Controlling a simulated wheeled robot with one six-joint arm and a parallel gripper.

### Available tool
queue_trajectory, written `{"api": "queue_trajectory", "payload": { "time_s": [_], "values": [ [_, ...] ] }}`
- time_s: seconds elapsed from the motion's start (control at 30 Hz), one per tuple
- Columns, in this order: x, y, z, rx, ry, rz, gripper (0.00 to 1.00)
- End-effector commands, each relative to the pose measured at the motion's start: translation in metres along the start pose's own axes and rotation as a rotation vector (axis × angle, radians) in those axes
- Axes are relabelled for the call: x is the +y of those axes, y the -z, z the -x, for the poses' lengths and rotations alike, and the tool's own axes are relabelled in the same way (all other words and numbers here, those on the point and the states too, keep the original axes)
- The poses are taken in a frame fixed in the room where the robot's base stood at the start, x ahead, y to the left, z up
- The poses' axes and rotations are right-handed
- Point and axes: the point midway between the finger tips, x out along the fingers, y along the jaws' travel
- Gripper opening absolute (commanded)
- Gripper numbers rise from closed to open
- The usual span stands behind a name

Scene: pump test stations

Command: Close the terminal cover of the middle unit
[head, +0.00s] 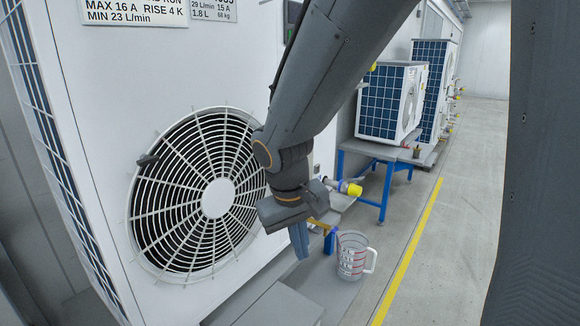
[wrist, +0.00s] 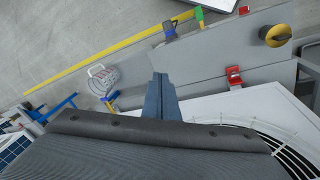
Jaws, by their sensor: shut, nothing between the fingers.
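Three white heat-pump units stand in a row in the head view. The large near unit (head: 100,110) has a round fan grille (head: 190,225). The unit in the middle of the row (head: 393,100) stands on a blue-legged stand, and a third unit (head: 432,70) is behind it. I cannot make out a terminal cover on any of them; my arm hides part of the near unit's front. My gripper (head: 299,240) is shut and empty, pointing down in front of the near unit's right side. In the wrist view its fingers (wrist: 162,98) are together and touch nothing visible.
A measuring jug (head: 353,256) stands on the floor right of my gripper. A yellow-capped fitting (head: 350,188) juts out near the blue stand (head: 370,205). A yellow floor line (head: 408,250) runs along the aisle, with clear floor beyond. The wrist view shows a red fitting (wrist: 234,77) and a yellow-and-black knob (wrist: 277,35).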

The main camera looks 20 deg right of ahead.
Motion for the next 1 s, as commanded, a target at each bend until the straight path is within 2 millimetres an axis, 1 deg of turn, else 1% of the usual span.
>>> {"api": "queue_trajectory", "payload": {
  "time_s": [0.03, 0.07, 0.1, 0.2, 0.3, 0.4, 0.47, 0.57, 1.0],
  "values": [
    [-0.003, 0.026, 0.030, 0.055, -0.048, 0.028, 0.00],
    [-0.004, 0.041, 0.043, 0.088, -0.077, 0.035, 0.00],
    [-0.006, 0.059, 0.061, 0.132, -0.113, 0.042, 0.00],
    [-0.012, 0.099, 0.103, 0.239, -0.183, 0.048, 0.00],
    [-0.018, 0.126, 0.133, 0.322, -0.226, 0.044, 0.00],
    [-0.020, 0.139, 0.147, 0.363, -0.246, 0.039, 0.00],
    [-0.020, 0.143, 0.146, 0.371, -0.250, 0.036, 0.00],
    [-0.017, 0.147, 0.136, 0.371, -0.252, 0.036, 0.00],
    [0.003, 0.176, 0.061, 0.367, -0.251, 0.036, 0.00]
  ]
}}
